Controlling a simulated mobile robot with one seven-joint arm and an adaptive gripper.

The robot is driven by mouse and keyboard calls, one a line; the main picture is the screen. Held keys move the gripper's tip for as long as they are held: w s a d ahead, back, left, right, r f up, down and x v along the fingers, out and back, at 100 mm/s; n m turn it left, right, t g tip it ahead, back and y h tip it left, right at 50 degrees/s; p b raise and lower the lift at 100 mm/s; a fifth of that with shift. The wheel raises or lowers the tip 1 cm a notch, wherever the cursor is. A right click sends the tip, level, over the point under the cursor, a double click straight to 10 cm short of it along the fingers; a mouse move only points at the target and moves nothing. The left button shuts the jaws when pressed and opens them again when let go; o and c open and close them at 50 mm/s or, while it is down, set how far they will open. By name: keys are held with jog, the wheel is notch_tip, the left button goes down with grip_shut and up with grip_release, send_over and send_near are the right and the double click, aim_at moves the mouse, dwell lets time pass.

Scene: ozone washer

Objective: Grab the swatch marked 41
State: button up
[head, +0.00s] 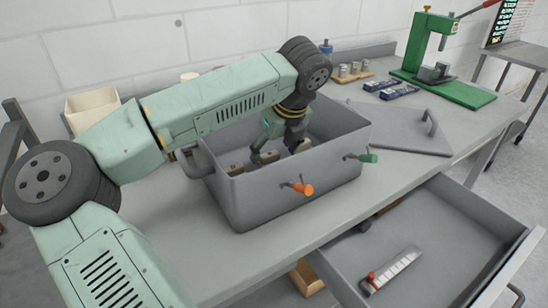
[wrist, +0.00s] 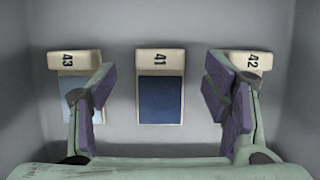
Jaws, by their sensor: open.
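The swatch marked 41 (wrist: 160,98) is a dark blue rectangle under a cream header in the middle of the wrist view. It lies inside the grey bin (head: 245,200), between two other swatches. My gripper (wrist: 161,108) is open, with one purple-padded finger on each side of swatch 41 in the picture, apart from it. In the head view my gripper (head: 280,155) reaches down into the bin. Small cream blocks show beneath it there, but their numbers cannot be read.
Swatch 43 (wrist: 74,61), light blue, is at left, and swatch 42 (wrist: 248,61) is at right, both partly covered by my fingers. The bin walls surround my gripper. A grey lid (head: 400,133) lies right of the bin. An open drawer (head: 440,235) juts out below.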

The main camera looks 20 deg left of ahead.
jog(key=shift+x, duration=0.95)
jog(key=c, duration=1.2)
jog(key=shift+o, duration=0.2)
jog(key=shift+r, duration=0.1)
